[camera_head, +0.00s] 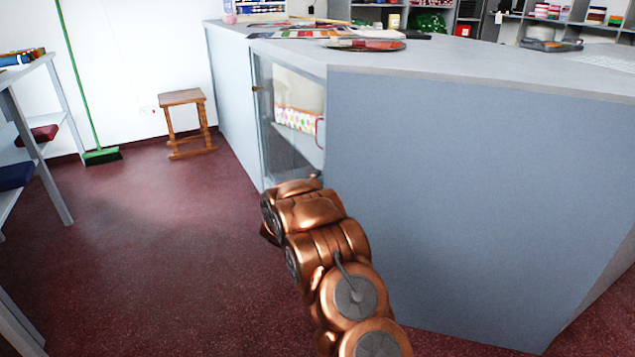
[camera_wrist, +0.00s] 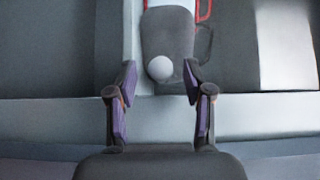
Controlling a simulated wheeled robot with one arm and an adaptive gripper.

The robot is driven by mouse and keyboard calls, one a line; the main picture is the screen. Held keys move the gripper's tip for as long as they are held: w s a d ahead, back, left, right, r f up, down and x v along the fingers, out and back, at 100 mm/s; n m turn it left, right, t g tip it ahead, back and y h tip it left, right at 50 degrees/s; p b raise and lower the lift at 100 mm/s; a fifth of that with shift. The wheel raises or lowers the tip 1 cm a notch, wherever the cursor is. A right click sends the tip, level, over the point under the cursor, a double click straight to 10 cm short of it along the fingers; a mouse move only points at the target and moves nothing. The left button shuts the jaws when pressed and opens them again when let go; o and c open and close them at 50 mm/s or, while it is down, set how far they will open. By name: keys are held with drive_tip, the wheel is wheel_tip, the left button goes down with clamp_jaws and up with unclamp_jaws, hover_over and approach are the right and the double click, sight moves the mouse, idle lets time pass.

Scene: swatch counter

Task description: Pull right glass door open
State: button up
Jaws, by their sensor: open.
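The glass-fronted opening of the grey counter is on its left side in the head view, and the right glass door (camera_head: 298,158) is partly hidden at the bottom by my copper arm. I cannot tell whether that door stands ajar. In the wrist view a pale round knob (camera_wrist: 160,68) shows between the fingertips of my gripper (camera_wrist: 160,76). The two dark, purple-padded fingers are open, one on each side of the knob, with gaps visible at both sides. How far the knob lies in depth is unclear. In the head view my arm hides the gripper.
A dotted box (camera_head: 299,119) and a red-handled item (camera_head: 319,133) show behind the glass. The counter's grey front panel (camera_head: 450,200) stands right of my arm. A wooden stool (camera_head: 184,99) and green broom (camera_head: 101,156) are at the back left. Red floor (camera_head: 150,240) is clear left.

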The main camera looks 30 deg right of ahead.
drive_tip(key=shift+x, duration=1.05)
drive_tip(key=shift+c, duration=0.4)
clamp_jaws()
